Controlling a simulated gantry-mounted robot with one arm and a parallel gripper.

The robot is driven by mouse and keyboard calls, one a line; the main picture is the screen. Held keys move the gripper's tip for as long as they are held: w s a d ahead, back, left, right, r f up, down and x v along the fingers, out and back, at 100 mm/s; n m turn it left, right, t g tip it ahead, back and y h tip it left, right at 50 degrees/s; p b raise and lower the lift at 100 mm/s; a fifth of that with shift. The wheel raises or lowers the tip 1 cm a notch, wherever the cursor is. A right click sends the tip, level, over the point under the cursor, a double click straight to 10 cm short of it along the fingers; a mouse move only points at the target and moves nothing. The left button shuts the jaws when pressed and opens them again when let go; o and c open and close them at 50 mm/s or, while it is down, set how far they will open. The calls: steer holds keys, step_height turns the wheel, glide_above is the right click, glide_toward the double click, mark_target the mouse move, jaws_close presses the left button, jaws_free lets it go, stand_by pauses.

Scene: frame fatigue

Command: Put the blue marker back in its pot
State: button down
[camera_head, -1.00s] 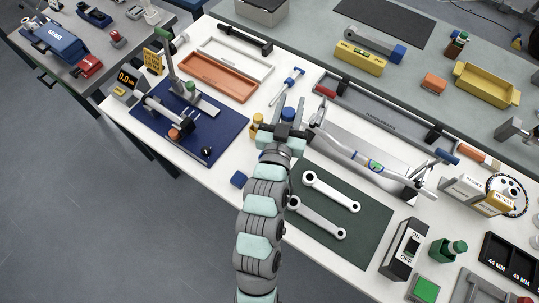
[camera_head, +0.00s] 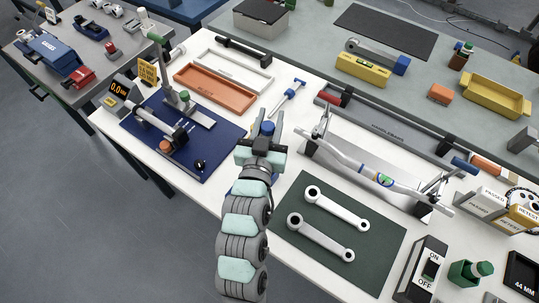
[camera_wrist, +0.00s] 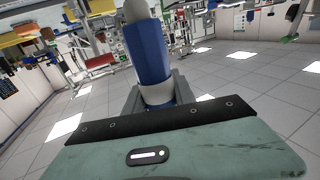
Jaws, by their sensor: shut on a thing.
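My gripper (camera_head: 266,132) is shut on the blue marker (camera_wrist: 148,52) and holds it above the white bench. In the wrist view the marker points up between the fingers, blue with a pale band low down and a grey-white end. In the head view only its round blue end (camera_head: 268,128) shows. A small blue block-like thing (camera_head: 238,186) lies mostly hidden beside my arm; I cannot tell whether it is the pot. A green pot (camera_head: 468,273) with a green piece in it stands at the lower right.
A blue mat (camera_head: 222,150) with a test fixture lies left of my gripper. A dark green mat (camera_head: 300,245) with two link arms (camera_head: 340,208) lies right of my arm. A blue-handled tool (camera_head: 288,97) lies behind my gripper.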

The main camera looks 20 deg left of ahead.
step_height(320, 180, down, 14)
steer(key=shift+f, duration=0.15)
stand_by(0.3)
steer(key=shift+f+b, duration=0.1)
steer(key=shift+b, duration=0.2)
steer(key=shift+f, duration=0.15)
steer(key=c, duration=1)
jaws_free()
steer(key=shift+c, duration=0.2)
steer(key=v, duration=1.1)
steer(key=shift+d+r, duration=0.2)
steer(key=shift+r, duration=0.05)
steer(key=shift+w, duration=0.15)
